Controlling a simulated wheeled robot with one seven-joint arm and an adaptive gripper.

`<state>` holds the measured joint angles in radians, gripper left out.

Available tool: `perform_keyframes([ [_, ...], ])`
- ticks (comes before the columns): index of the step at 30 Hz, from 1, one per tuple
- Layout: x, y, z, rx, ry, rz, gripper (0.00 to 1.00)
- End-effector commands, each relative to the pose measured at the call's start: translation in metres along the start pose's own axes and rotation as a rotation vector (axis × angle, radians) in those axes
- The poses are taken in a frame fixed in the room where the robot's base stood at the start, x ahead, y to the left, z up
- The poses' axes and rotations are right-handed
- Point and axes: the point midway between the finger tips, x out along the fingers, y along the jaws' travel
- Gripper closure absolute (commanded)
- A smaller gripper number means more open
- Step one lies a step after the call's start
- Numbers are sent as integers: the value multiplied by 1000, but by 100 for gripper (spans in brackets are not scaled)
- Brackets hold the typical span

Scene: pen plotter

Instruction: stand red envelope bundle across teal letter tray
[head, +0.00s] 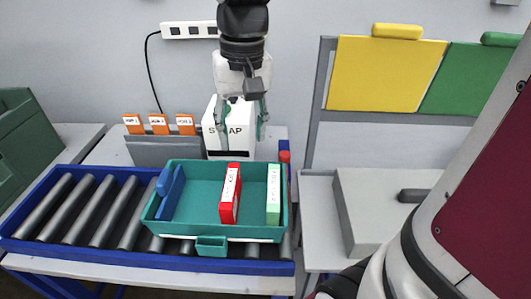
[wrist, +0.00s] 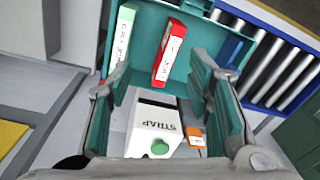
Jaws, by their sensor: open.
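The red envelope bundle (head: 230,195) stands on edge in the teal letter tray (head: 211,246), right of the middle, its long side running front to back with a slight slant. It has a white label strip on top and also shows in the wrist view (wrist: 165,62). A pale green bundle (head: 273,195) stands to its right, apart from it. My gripper (head: 242,132) is open and empty behind the tray's back wall, above the white STRAP box. In the wrist view the fingers (wrist: 166,85) are spread, with the red bundle beyond them.
The white STRAP box (head: 217,140) stands behind the tray. A blue piece (head: 172,195) leans at the tray's left end. The tray sits on a blue-framed roller conveyor (head: 60,210). A grey holder with orange cards (head: 165,150) is behind. Tray floor left of the red bundle is clear.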

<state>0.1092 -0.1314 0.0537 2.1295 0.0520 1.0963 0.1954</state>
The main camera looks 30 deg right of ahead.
Motion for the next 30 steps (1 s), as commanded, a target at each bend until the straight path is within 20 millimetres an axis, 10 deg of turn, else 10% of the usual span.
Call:
perform_keyframes([
  [15,-22,26,108,-245,326,-3,54],
  [30,-18,30,122,-283,373,-3,54],
])
